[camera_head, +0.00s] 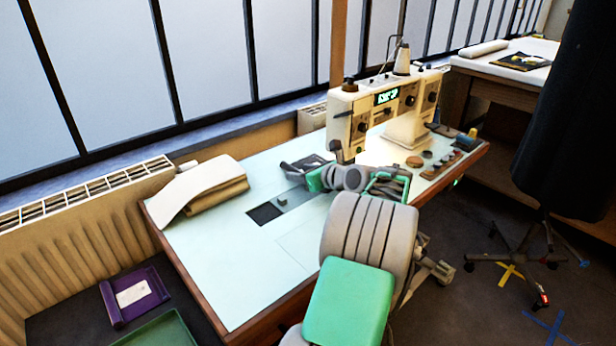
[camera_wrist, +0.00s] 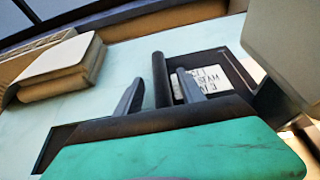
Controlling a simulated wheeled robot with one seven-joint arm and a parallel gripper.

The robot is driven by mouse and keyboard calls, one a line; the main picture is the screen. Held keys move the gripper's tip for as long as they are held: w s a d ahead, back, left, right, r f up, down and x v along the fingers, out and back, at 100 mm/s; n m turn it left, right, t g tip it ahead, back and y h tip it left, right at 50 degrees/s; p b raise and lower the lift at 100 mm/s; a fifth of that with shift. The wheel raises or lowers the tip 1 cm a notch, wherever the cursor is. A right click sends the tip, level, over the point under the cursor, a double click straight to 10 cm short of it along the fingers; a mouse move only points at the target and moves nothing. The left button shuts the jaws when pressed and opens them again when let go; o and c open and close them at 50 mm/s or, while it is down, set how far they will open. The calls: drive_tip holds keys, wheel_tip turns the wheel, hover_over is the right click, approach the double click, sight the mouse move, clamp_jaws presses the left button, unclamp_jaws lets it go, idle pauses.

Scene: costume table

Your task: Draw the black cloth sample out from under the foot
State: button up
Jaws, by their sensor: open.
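The black cloth sample (camera_head: 303,164) lies on the sewing machine bed, left of and beneath the machine's needle head (camera_head: 345,135). In the wrist view the cloth shows a raised dark edge (camera_wrist: 160,78) and a white lettered label (camera_wrist: 203,86). My gripper (camera_wrist: 158,92) is open, its two grey fingers low over the cloth, one on each side of the raised edge. I cannot tell whether they touch it. In the head view my green gripper (camera_head: 318,179) is beside the needle head. The foot itself is hidden behind my gripper and wrist.
The sewing machine (camera_head: 408,125) stands close on the right, its pale body (camera_wrist: 285,45) near my gripper in the wrist view. Folded cloth (camera_head: 200,188) lies at the table's left. Small notions (camera_head: 428,155) lie right of the machine. The pale tabletop (camera_head: 225,265) is clear at front left.

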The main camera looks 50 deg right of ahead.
clamp_jaws()
idle(0.6)
